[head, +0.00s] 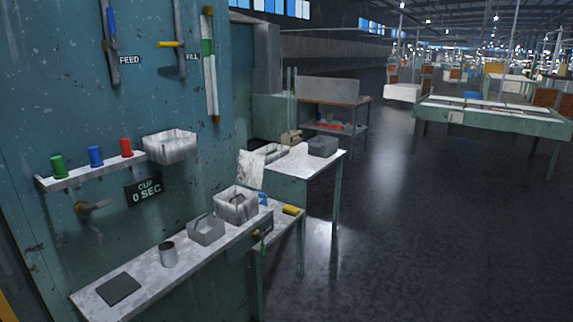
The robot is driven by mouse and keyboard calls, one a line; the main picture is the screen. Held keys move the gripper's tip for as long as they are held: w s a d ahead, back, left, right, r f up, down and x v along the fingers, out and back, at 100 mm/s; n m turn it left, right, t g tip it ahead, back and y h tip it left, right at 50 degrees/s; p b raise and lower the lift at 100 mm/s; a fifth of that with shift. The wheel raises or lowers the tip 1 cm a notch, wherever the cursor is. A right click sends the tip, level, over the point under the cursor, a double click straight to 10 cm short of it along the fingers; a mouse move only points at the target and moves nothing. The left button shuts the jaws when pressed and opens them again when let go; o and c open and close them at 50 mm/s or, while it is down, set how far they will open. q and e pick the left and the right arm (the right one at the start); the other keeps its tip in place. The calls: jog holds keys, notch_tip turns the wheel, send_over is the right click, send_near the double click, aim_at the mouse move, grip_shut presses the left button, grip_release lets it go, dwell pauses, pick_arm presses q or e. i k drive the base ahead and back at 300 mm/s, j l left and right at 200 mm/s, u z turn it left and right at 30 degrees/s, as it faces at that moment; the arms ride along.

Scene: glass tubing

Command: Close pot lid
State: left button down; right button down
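Neither of my grippers is in view. I cannot single out a pot with certainty. A small grey metal can (168,254) stands upright on the marbled wall shelf (140,291); I cannot tell whether its top is open or covered. A flat dark square plate (118,289) lies on the same shelf, nearer the front and apart from the can. Farther back, a pale panel (251,169) stands tilted up beside a light open tray (270,153); I cannot tell whether it is a lid.
A grey box (206,230) and a white bin (236,205) stand behind the can. Above, a ledge (90,173) holds green, blue and red cups, with a tap (93,206) below. A table (320,164) stands beyond. Open dark floor (430,240) lies to the right.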

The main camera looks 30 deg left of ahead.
aim_at(251, 167)
jog(key=i+l+u, duration=0.1)
jog(key=i+u, duration=0.3)
jog(key=i, duration=0.15)
jog(key=i+l+u, duration=0.3)
jog(key=i+u, duration=0.15)
jog(key=i+l+u, duration=0.4)
jog(key=i+l, duration=0.1)
jog(key=i, duration=0.05)
